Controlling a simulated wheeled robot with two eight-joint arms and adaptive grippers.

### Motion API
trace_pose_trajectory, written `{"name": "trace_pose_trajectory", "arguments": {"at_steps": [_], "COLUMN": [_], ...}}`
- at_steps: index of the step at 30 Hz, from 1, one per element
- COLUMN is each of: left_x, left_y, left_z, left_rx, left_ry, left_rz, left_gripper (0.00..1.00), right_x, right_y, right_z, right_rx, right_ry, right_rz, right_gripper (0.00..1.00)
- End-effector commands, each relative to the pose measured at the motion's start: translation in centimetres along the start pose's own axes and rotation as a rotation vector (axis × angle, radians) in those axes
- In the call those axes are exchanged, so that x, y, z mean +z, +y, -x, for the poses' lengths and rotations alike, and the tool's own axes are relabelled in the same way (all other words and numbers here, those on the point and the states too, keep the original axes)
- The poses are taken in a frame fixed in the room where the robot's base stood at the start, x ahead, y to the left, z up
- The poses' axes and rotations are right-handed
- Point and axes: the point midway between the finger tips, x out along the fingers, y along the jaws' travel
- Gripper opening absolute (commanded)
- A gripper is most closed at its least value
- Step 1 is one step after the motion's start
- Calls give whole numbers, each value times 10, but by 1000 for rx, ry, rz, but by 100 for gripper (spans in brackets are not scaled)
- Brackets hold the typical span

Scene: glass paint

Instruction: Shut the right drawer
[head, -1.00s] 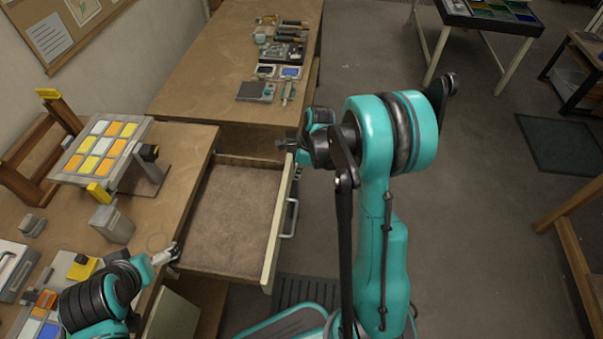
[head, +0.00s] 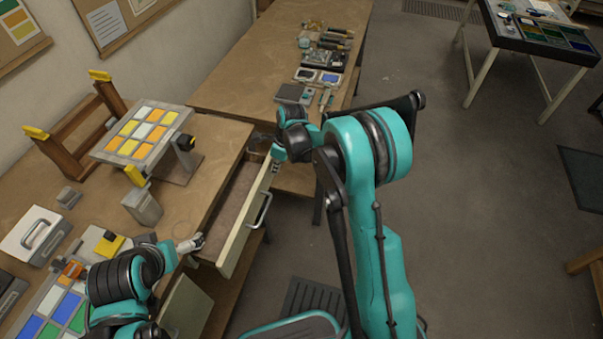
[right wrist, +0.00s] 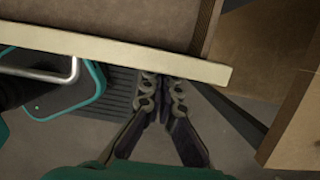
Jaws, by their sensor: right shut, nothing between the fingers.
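The right drawer (head: 232,198) is partly open at the workbench's right side, its cream front (head: 248,215) and metal handle (head: 262,211) facing the aisle. A strip of its empty-looking interior shows. My right gripper (head: 266,141) is by the far end of the drawer front. In the right wrist view the drawer front (right wrist: 110,48) crosses the top, and the right gripper (right wrist: 163,88) is shut and empty with its tips at or very near the outer face. Whether they touch is unclear. My left gripper (head: 190,243) is by the bench edge near the drawer's near corner; its jaws are too small to read.
A panel of coloured glass squares (head: 142,132) stands tilted on the bench (head: 205,135), with a grey container (head: 142,207) beside it. Another table (head: 235,70) behind holds tools. A second cream panel (head: 185,308) shows below the drawer. The floor (head: 470,200) to the right is clear.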

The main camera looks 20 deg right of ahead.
Motion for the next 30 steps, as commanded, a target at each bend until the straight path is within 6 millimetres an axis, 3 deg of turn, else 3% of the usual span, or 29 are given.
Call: {"name": "trace_pose_trajectory", "arguments": {"at_steps": [1,6,12,30], "left_x": [0,-1,-2,-2], "left_y": [0,0,0,0], "left_z": [0,1,2,2], "left_rx": [0,0,0,0], "left_ry": [0,0,0,0], "left_rz": [0,0,0,0], "left_gripper": [100,100,100,100], "right_x": [16,53,78,90], "right_y": [0,0,0,0], "right_z": [-4,-13,-20,-22], "right_rx": [1,0,-1,-1], "right_ry": [0,0,0,-7], "right_rz": [4,2,0,1], "right_gripper": [0,0,0,0]}}
